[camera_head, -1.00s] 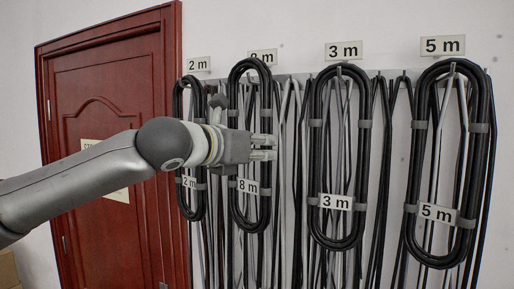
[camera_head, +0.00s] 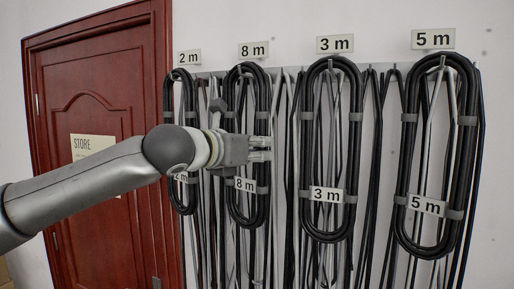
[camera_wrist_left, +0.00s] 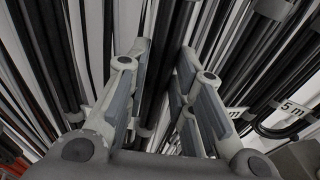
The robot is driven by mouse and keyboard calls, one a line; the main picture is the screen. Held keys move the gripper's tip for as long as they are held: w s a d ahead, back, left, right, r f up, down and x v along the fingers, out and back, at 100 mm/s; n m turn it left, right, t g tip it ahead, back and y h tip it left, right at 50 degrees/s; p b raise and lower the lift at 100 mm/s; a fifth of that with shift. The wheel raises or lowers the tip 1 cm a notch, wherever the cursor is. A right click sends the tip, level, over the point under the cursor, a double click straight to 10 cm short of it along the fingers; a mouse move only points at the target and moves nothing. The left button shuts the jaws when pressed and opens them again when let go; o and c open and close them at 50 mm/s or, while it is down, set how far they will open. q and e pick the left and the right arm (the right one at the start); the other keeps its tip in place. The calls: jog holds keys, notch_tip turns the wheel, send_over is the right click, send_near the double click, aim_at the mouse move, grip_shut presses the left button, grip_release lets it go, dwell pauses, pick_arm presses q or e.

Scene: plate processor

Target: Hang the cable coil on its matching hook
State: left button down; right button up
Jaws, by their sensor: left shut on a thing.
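My left gripper (camera_head: 260,148) is shut on the black cable coil tagged 8 m (camera_head: 264,100), at the middle of the coil. The coil hangs upright close to the wall, its top loop just below the 8 m sign (camera_head: 253,49). The hook under that sign is hidden, so I cannot tell whether the coil rests on it. The white 8 m tag (camera_head: 245,184) shows low on the coil. In the left wrist view, dark cable strands run between the gripper's fingers (camera_wrist_left: 165,60). My right gripper is out of view.
A 2 m coil (camera_head: 169,95) hangs to the left, and a 3 m coil (camera_head: 309,110) and a 5 m coil (camera_head: 410,130) to the right, under their signs. Loose black and grey cables hang closely between them. A red door (camera_head: 60,130) stands at far left.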

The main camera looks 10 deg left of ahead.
pick_arm(q)
jog(key=shift+f, duration=0.15)
jog(key=c, duration=1.5)
grip_release()
jog(key=o, duration=0.3)
jog(key=shift+s, duration=0.1)
jog(key=shift+o, duration=0.2)
jog(key=shift+s, duration=0.1)
